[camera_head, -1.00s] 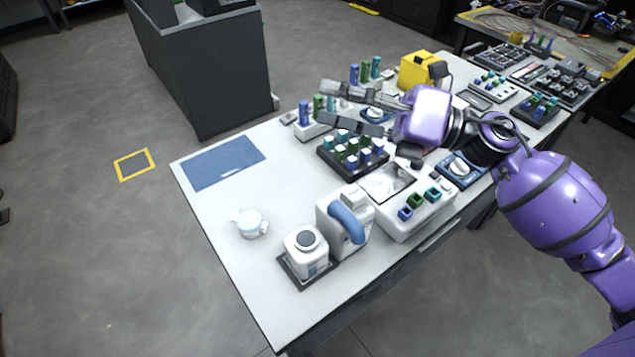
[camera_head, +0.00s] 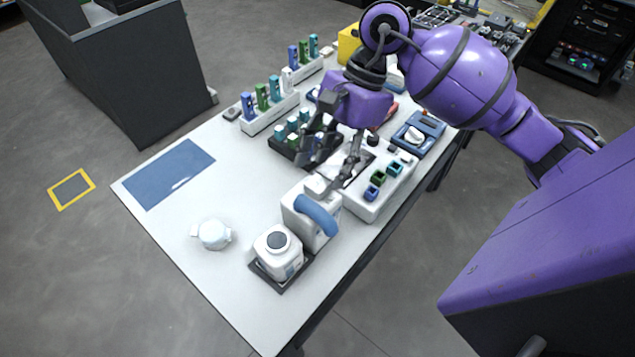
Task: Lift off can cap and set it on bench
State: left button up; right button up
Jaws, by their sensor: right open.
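A white can with a blue curved handle (camera_head: 316,215) stands on the bench (camera_head: 160,222) near its front edge. A white block-like cap (camera_head: 317,185) sits on its top. My right gripper (camera_head: 327,178) is open and points down just above and behind the cap, with its fingers spread. Whether a finger touches the cap cannot be told. The gripper partly hides the tray and machine behind it. My left gripper is not in view.
A white bottle with a dark round top (camera_head: 278,243) stands on a black tray beside the can. A small white round pot (camera_head: 213,234) stands to its left. A blue mat (camera_head: 168,172) lies flat at the left. Bare bench lies between pot and mat.

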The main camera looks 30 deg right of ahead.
aim_at(320, 183)
jog(key=shift+x, duration=1.9)
